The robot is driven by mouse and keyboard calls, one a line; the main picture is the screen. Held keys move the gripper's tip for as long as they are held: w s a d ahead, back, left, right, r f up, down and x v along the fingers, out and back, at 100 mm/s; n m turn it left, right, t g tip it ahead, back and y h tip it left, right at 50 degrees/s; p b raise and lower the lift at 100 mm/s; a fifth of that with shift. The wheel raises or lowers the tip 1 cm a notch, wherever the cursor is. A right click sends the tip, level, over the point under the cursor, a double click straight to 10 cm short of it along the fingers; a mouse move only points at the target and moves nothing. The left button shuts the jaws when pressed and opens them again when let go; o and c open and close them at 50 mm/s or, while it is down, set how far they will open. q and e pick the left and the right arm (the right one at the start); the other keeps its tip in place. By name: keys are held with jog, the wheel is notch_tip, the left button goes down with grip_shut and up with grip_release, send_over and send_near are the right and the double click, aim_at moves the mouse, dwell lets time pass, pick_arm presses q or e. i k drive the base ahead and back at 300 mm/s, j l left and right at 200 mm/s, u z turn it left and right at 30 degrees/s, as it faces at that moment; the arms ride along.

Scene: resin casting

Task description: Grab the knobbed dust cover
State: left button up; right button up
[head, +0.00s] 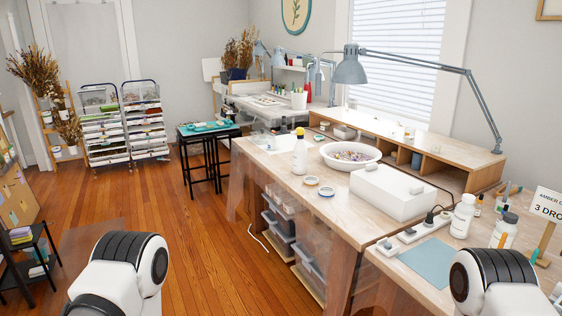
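A white box-shaped cover (393,193) sits on the wooden workbench (330,212), right of the middle of the head view. Only white and black links of my two arms show at the bottom left and bottom right. Both grippers are out of view, so their fingers and anything in them are hidden.
A white bowl (351,156) of small colourful pieces stands behind the cover. A bottle (299,155) and two small round lids stand to its left. A power strip (414,232), white bottles and a blue mat (428,262) lie on the right. Open wooden floor (205,240) is left of the bench.

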aim_at(261, 137)
jog(key=i+j+u, duration=0.4)
jog(key=i, duration=0.65)
jog(key=i+j+u, duration=0.1)
jog(key=i+u, duration=0.3)
jog(key=i, duration=0.7)
